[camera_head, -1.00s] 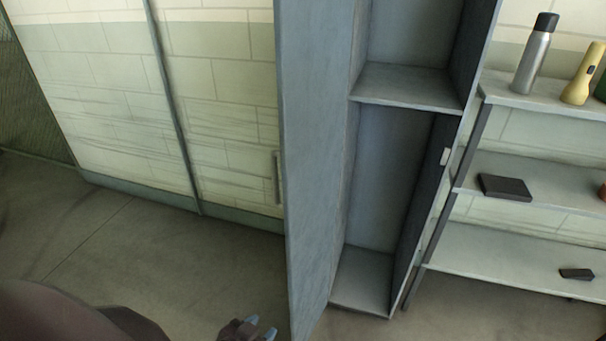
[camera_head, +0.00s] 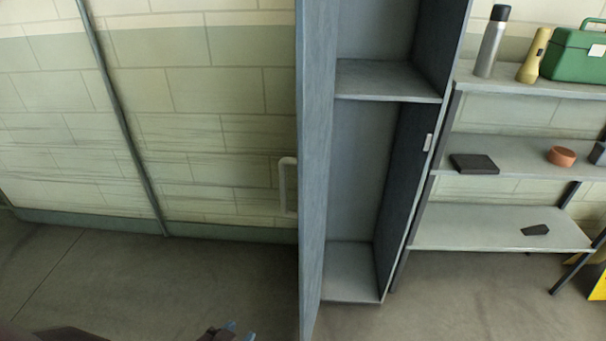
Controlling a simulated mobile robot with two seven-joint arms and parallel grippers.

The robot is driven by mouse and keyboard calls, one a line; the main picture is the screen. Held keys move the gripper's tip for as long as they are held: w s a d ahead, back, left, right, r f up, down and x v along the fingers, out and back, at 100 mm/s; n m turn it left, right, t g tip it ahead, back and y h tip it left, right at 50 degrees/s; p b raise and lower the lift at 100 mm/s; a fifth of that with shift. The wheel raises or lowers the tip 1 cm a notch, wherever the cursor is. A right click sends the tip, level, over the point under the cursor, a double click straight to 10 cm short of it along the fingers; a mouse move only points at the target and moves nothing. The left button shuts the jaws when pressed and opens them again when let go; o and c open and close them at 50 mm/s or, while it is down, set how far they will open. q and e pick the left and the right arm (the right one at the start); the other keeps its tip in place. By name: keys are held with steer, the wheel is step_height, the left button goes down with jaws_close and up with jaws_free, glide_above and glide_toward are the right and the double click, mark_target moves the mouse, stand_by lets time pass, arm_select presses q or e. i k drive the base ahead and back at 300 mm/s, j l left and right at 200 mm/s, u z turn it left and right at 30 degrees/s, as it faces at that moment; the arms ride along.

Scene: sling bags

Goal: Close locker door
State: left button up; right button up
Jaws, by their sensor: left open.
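The locker (camera_head: 355,180) is a tall blue-grey cabinet in the middle of the head view, and its inside shows two compartments split by a shelf (camera_head: 388,80). Its door (camera_head: 314,170) stands open at the left side, seen nearly edge-on and pointing toward me. A pale handle (camera_head: 288,186) sticks out from the door's left face. My left gripper (camera_head: 238,333) is open at the bottom edge, low and to the left of the door, apart from it and mostly cut off by the frame. My right gripper is not in view.
A shelf rack (camera_head: 505,237) stands right of the locker, holding a metal bottle (camera_head: 490,42), a yellow flashlight (camera_head: 534,56), a green case (camera_head: 575,55), a dark box (camera_head: 474,164) and an orange round item (camera_head: 562,156). Floor left of the door is clear.

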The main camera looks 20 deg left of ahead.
mark_target(316, 21)
steer(key=j+z, duration=0.2)
steer(key=j, duration=1.05)
steer(key=i+j+z, duration=0.1)
steer(key=j, duration=0.35)
